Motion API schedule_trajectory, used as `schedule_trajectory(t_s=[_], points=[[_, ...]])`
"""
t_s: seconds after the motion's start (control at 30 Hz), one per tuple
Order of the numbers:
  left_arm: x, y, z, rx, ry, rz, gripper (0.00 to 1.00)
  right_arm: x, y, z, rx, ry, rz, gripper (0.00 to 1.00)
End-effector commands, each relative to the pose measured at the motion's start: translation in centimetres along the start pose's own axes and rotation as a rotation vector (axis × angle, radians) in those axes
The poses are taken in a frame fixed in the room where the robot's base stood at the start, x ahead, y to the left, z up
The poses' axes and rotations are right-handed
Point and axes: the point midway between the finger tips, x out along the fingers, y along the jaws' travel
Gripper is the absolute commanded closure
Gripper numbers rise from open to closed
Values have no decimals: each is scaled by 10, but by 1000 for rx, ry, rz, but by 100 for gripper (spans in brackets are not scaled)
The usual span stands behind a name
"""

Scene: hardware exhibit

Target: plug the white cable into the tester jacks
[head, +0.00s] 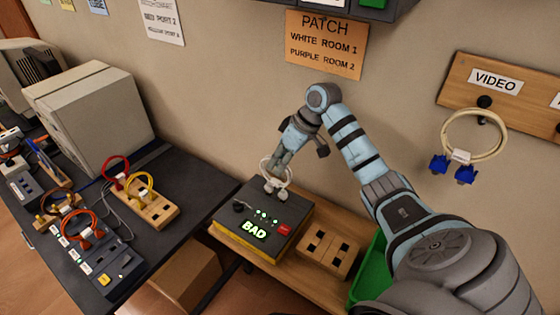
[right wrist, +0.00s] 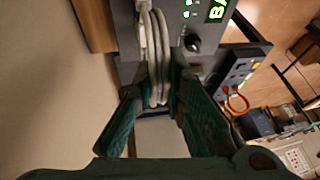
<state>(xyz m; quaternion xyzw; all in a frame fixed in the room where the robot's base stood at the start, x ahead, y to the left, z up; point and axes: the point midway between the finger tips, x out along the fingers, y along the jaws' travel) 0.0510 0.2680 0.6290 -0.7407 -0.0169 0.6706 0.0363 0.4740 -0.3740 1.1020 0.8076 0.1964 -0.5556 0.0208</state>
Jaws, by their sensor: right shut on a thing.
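The tester (head: 290,242) is a dark box with a yellow lower edge, a lit green "BAD" display, a black knob, small green lights and a red button. The white cable (head: 288,176) is a coiled loop at the tester's back edge. My right gripper (head: 274,181) is shut on the white cable, just above the tester. In the right wrist view the cable strands (right wrist: 153,40) run between the fingers (right wrist: 160,88) up to the tester (right wrist: 203,62). The gripper and cable hide the jacks, and I cannot tell whether the plugs are in them. My left gripper is out of view.
A wooden block with square holes (head: 328,249) and a green bin (head: 374,268) stand right of the tester. A cable with blue plugs (head: 476,135) hangs on the wall board. The dark bench (head: 190,187) at left holds red, yellow and orange cables and a beige monitor (head: 95,110).

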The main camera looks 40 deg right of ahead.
Motion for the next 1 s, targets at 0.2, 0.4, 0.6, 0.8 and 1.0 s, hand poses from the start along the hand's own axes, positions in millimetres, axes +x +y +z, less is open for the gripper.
schedule_trajectory(t_s=[0.2,0.4,0.6,0.8,1.0], points=[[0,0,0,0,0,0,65,0,0,0,0,0,0,100],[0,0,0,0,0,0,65,0,0,0,0,0,1,100],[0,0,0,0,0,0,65,2,1,1,0,-1,0,100],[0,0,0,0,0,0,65,5,1,2,0,-1,0,100],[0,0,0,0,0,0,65,7,2,3,0,-1,1,100]])
